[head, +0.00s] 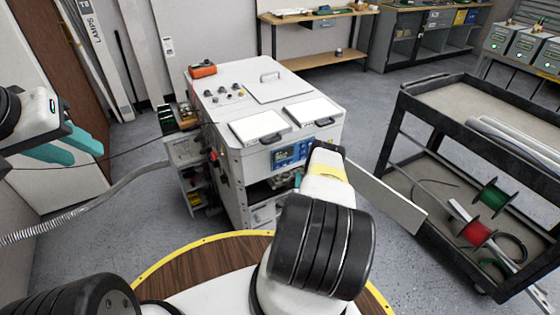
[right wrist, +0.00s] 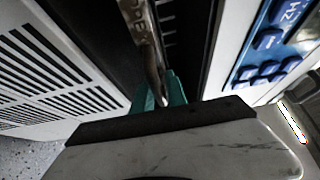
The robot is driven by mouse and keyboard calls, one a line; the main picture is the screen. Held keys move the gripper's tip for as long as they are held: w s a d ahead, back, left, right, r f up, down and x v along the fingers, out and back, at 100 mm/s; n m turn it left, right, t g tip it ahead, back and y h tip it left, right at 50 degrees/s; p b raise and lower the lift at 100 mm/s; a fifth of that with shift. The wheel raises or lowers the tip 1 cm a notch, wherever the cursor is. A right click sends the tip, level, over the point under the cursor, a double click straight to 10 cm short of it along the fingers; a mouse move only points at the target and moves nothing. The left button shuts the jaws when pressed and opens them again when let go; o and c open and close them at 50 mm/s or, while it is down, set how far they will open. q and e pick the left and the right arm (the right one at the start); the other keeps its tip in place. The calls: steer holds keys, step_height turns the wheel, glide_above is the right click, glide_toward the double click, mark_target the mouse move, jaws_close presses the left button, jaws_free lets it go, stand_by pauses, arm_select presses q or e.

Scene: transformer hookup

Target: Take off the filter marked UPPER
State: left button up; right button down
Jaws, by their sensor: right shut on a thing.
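The white cabinet (head: 235,160) stands ahead of me with its front partly open. In the right wrist view, a narrow worn tan strip (right wrist: 141,22) with dark lettering lies in a dark slot; the lettering is too small and angled to read surely. My right gripper (right wrist: 160,97) has its teal fingers shut on the lower end of this strip. In the head view my right arm hides most of that gripper and the filter place. My left gripper (head: 68,148) is open and empty at the far left, away from the cabinet.
A white open door panel (head: 385,196) sticks out right of my right wrist. A blue control panel (head: 291,153) sits just above; it also shows in the right wrist view (right wrist: 270,45). A black cart (head: 412,105) with wire spools stands right. A grey hose (head: 105,192) runs left.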

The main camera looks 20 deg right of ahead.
steer(key=s, duration=0.6)
steer(key=shift+s+d, duration=0.25)
steer(key=shift+s, duration=0.05)
stand_by(2.1)
steer(key=s, duration=0.5)
steer(key=shift+d, duration=0.2)
